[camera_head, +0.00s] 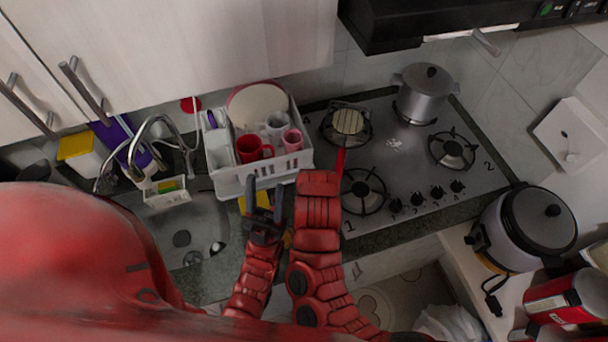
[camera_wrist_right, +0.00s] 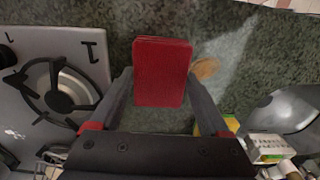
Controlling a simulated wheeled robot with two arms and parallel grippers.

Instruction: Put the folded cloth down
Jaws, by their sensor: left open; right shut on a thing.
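The folded cloth (camera_wrist_right: 162,70) is a flat red rectangle in the right wrist view. My right gripper (camera_wrist_right: 160,80) is shut on it, with one dark finger at each side. Dark speckled counter shows behind the cloth; I cannot tell whether the cloth touches it. In the head view my right forearm points at the counter between sink and stove and hides its gripper and the cloth. My left gripper (camera_head: 264,195) is open and empty, left of my right arm and in front of the white dish rack.
The white dish rack (camera_head: 262,176) holds cups and a plate. The stove (camera_head: 410,165) is at the right, with a pot (camera_head: 425,92) and a round striped item (camera_head: 348,121) on burners. The sink (camera_head: 190,225) is at the left. A yellow item (camera_wrist_right: 212,121) lies near the right finger.

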